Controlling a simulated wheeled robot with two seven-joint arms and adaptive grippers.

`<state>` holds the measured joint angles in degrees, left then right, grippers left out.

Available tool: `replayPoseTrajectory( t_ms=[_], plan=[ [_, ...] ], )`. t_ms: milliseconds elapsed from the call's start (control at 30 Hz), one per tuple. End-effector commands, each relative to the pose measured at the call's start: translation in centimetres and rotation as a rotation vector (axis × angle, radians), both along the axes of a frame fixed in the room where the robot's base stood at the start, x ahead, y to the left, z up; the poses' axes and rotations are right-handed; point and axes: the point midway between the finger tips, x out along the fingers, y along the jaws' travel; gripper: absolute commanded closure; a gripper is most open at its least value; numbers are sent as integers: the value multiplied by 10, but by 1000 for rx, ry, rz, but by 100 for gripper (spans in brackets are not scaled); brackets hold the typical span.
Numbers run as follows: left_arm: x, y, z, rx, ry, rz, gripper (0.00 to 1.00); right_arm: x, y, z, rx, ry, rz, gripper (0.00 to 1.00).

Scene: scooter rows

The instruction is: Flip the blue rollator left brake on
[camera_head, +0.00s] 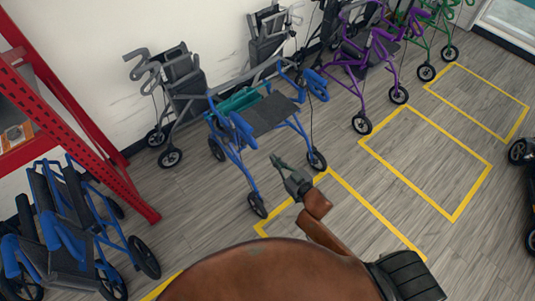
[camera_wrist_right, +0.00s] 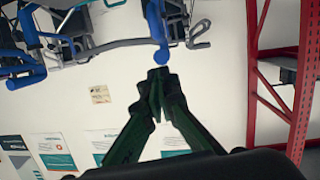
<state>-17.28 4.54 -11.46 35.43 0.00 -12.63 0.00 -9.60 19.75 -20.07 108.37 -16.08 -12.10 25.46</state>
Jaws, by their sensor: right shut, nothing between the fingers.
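The blue rollator (camera_head: 245,158) stands unfolded in the middle of the head view, with a dark seat (camera_head: 272,112) and a teal strip at its back. Its blue handles are the left one in the picture (camera_head: 236,130) and the right one (camera_head: 316,84). The brake levers are too small to tell apart. My right gripper (camera_head: 275,158) is shut and empty, in front of the rollator in the picture. In the right wrist view its fingertips (camera_wrist_right: 159,74) lie just below a blue handle part (camera_wrist_right: 160,56); I cannot tell whether they touch. My left gripper is not in view.
A folded blue rollator (camera_head: 68,230) stands at lower left beside a red rack (camera_head: 85,125). A grey rollator (camera_head: 172,90) and a purple one (camera_head: 375,55) stand along the wall. Yellow floor outlines (camera_head: 440,208) enclose bare floor at right.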

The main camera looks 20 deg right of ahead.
Motion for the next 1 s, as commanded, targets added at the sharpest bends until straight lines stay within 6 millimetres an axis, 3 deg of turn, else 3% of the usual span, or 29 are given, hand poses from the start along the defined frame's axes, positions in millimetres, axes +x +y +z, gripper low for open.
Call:
replayPoseTrajectory(
  t_ms=[500,700,1000],
  plan=[
    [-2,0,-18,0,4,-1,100,92,26,-24,0,2,0,100],
    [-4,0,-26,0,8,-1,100,105,27,-45,1,1,0,100],
    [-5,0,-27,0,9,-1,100,109,28,-51,0,0,0,100]
  ],
)
